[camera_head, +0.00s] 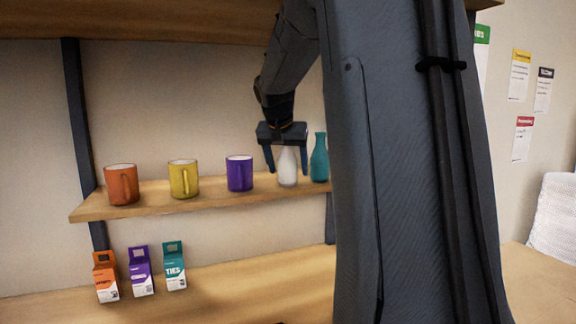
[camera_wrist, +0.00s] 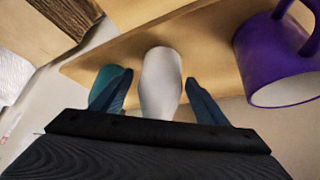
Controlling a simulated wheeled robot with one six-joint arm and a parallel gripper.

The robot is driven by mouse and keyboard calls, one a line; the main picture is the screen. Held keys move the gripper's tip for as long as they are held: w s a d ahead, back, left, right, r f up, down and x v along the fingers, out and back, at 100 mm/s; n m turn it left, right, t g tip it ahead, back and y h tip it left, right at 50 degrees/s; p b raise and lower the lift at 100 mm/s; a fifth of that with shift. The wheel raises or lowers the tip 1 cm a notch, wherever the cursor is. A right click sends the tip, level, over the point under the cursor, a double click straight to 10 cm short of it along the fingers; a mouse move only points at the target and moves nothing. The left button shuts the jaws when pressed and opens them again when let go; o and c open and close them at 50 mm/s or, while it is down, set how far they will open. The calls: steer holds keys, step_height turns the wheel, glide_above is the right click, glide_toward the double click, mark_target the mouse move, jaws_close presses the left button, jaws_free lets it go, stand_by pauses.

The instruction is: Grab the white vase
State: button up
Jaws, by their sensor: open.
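The white vase (camera_head: 288,168) stands upright on the wooden shelf, between a purple mug and a teal vase. My gripper (camera_head: 287,168) is at the vase from above, pointing down, with one finger on each side of its upper part. In the wrist view the white vase (camera_wrist: 161,84) lies between the two open fingers of my gripper (camera_wrist: 158,100). A small gap shows between the vase and the right finger. I cannot tell whether the left finger touches it.
The teal vase (camera_head: 319,158) stands close on the right; in the wrist view it (camera_wrist: 110,85) is partly behind the left finger. The purple mug (camera_head: 240,174), yellow mug (camera_head: 183,179) and orange mug (camera_head: 121,185) share the shelf (camera_head: 150,209). Small cartons (camera_head: 140,271) stand below.

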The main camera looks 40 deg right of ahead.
steer(key=shift+c, duration=0.3)
steer(key=c, duration=1.2)
steer(key=shift+r, duration=0.15)
steer(key=shift+s+r+b, duration=0.2)
steer(key=shift+r+b, duration=0.25)
steer(key=shift+b, duration=0.15)
step_height(320, 180, up, 6)
steer(key=b, duration=0.2)
steer(key=s+a, duration=0.1)
steer(key=s, duration=0.4)
steer(key=s+a+p, duration=0.1)
steer(key=s+a, duration=0.1)
steer(key=s, duration=0.4)
steer(key=s+a+p, duration=0.1)
steer(key=s, duration=0.5)
steer(key=shift+s+a+r, duration=0.15)
steer(key=shift+s+r, duration=0.05)
